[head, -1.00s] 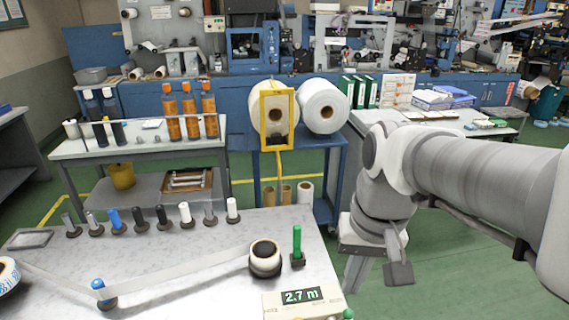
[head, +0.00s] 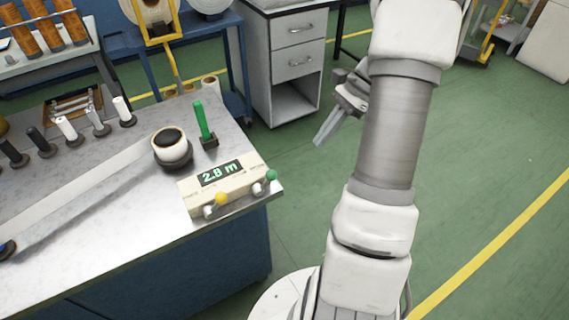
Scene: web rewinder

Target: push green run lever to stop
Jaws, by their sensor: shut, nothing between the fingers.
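An upright green lever (head: 203,120) stands on a dark base near the bench's back right corner, tilted slightly left. A green knob (head: 271,175) also sits at the right end of the counter box (head: 190,198), which reads 2.8 m. I cannot read any label that tells which of the two is the run lever. My gripper (head: 321,140) is shut and empty, pointing down and left over the floor, right of the bench. It is apart from both green parts.
A yellow knob (head: 221,198) sits on the box's front. A white roll (head: 171,149) stands left of the green lever, with a strip running left from it. A drawer cabinet (head: 292,60) stands behind. Green floor right of the bench (head: 120,240) is open.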

